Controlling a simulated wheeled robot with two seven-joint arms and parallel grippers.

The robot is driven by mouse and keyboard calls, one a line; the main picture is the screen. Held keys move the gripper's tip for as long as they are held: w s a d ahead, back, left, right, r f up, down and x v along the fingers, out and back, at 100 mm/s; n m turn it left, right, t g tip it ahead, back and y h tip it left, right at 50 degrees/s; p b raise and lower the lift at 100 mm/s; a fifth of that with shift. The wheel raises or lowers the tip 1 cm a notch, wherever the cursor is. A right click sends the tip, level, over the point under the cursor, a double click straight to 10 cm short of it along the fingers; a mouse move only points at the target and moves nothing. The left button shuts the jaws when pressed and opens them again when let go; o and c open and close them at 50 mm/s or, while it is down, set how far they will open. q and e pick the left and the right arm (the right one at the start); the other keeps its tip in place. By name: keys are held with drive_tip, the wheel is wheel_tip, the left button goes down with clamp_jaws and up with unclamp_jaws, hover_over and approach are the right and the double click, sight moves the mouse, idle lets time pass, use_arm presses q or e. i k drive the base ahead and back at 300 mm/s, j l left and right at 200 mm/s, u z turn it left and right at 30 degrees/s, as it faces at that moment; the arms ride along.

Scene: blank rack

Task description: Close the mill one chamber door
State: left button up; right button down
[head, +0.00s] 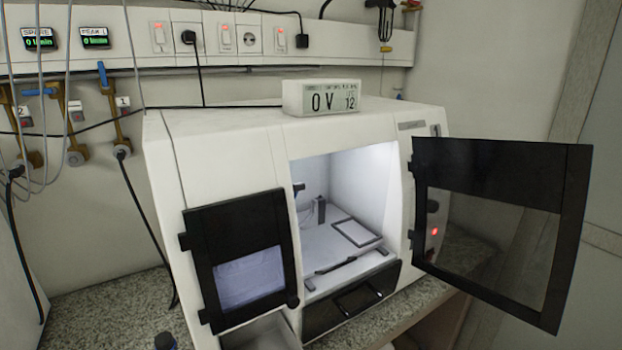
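The mill (230,140) is a white box-shaped machine on a speckled counter. Its lit chamber (345,190) is open to view, with a pale floor plate and a small dark post inside. The chamber door (500,170) has a black frame and a clear pane. It stands wide open, swung out to the right on hinges at the chamber's right side. A smaller black-framed door (240,220) covers the mill's left front; I cannot tell whether it is fully shut. Neither of my grippers is in view.
A black drawer front (350,300) with a handle is below the chamber. Cables and valves line the left wall.

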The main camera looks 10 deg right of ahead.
sight(552, 178)
drive_tip(key=l+u, duration=0.2)
drive_tip(key=l, duration=0.35)
drive_tip(key=i+l+u, duration=0.2)
drive_tip(key=l, duration=0.4)
drive_tip(key=k+l+u, duration=0.2)
drive_tip(key=l, duration=0.35)
drive_tip(key=l+u, duration=0.2)
drive_tip(key=l, duration=0.4)
drive_tip(key=l+u, duration=0.15)
drive_tip(key=l, duration=0.45)
drive_tip(key=k+l+u, duration=0.2)
drive_tip(key=l, duration=0.35)
